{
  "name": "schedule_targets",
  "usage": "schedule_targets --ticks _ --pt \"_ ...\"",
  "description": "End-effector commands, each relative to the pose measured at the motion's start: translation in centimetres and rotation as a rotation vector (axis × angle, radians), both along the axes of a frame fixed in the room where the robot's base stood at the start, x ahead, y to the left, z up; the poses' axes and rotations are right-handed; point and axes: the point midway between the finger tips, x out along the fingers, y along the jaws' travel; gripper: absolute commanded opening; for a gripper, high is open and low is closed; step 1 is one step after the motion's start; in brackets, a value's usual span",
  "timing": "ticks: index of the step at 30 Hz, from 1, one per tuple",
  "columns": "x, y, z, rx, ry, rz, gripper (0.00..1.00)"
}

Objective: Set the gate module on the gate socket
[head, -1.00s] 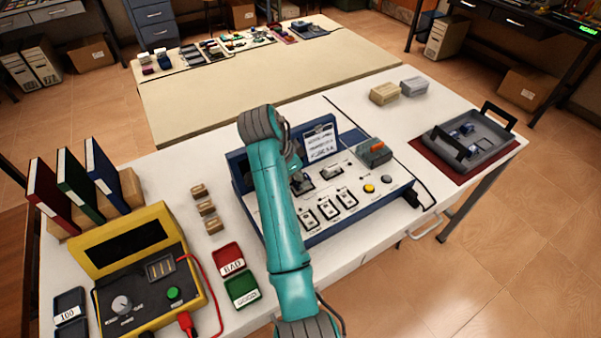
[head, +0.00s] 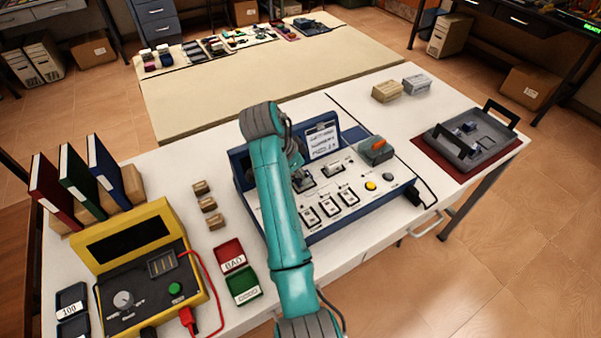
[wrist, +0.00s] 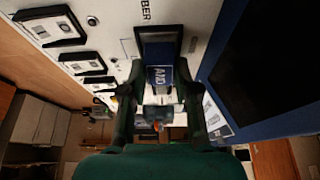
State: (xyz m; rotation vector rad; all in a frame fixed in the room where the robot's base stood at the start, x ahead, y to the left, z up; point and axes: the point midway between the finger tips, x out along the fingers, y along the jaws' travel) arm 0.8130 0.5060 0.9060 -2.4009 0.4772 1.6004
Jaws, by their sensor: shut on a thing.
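In the head view my gripper (head: 303,181) is low over the left part of the console panel, and my arm hides much of that area.
The blue-edged console (head: 352,226) carries several black-framed switches and an orange-topped grey block (head: 377,150). Its dark screen (wrist: 270,60) rises close beside my gripper. A grey tray (head: 470,150) stands at right, a yellow tester (head: 150,270) at left. Small red (head: 230,256) and green (head: 243,286) trays lie between.

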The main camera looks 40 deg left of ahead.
Motion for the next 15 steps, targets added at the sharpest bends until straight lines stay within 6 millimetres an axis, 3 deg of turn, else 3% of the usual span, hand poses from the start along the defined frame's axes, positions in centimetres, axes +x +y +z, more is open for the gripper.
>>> schedule_targets --ticks 15 --pt "0.00 0.00 -0.52 0.000 0.000 0.000 0.00"
